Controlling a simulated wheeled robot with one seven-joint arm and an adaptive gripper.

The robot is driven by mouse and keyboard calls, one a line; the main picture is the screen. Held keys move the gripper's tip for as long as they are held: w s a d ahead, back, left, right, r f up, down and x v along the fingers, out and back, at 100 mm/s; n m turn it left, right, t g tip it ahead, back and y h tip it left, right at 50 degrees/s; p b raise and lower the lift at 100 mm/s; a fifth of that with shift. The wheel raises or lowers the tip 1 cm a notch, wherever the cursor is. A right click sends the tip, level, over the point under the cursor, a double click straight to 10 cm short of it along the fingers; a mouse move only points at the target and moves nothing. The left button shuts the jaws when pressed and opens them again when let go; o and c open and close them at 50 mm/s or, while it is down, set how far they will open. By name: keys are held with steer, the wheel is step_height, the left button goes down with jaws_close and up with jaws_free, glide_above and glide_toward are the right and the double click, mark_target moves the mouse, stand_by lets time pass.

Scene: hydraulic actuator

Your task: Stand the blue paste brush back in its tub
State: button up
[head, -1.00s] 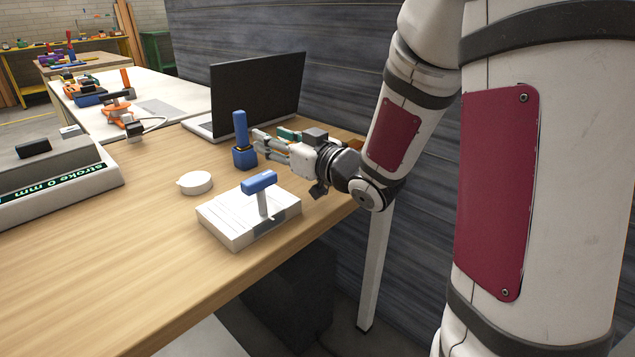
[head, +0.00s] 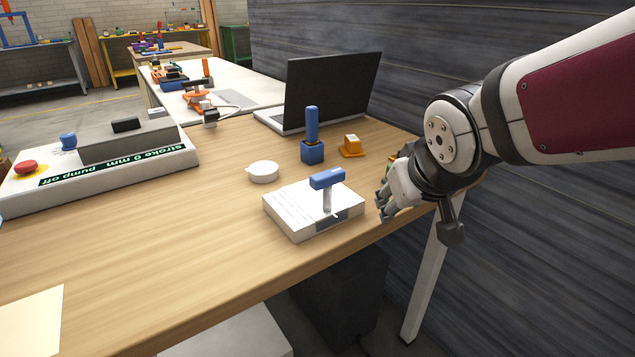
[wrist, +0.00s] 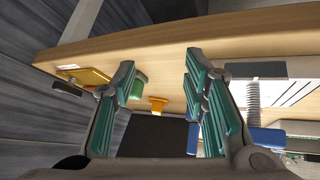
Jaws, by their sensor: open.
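The blue paste brush (head: 312,120) stands upright in its blue tub (head: 312,153) on the wooden bench, in front of the laptop. Its lower end is hidden inside the tub. My gripper (head: 384,198) is open and empty, to the right of and nearer than the tub, at the bench's right edge and apart from the brush. In the wrist view, the teal-padded fingers (wrist: 160,62) are spread wide with nothing between them. A small blue patch shows by the right finger there; I cannot tell what it is.
A white block (head: 290,212) with a blue T-handled tool (head: 327,182) stands left of my gripper. A round white lid (head: 263,172), an orange block (head: 352,147) and a laptop (head: 325,92) are near the tub. The bench's front left is mostly clear.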

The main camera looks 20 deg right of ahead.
steer(key=s+a+g+y, duration=0.1)
steer(key=s+a+g, duration=0.2)
steer(key=s, duration=0.8)
steer(key=s+a+g+y, duration=0.1)
steer(key=s+a+g, duration=0.3)
steer(key=s, duration=0.8)
steer(key=shift+s+f, duration=0.15)
steer(key=shift+f, duration=0.3)
step_height(320, 180, up, 29)
steer(key=t+p, duration=0.3)
steer(key=p, duration=2.4)
steer(key=shift+d+r+t+p, duration=0.2)
steer(key=shift+t+p, duration=0.1)
steer(key=shift+t, duration=0.1)
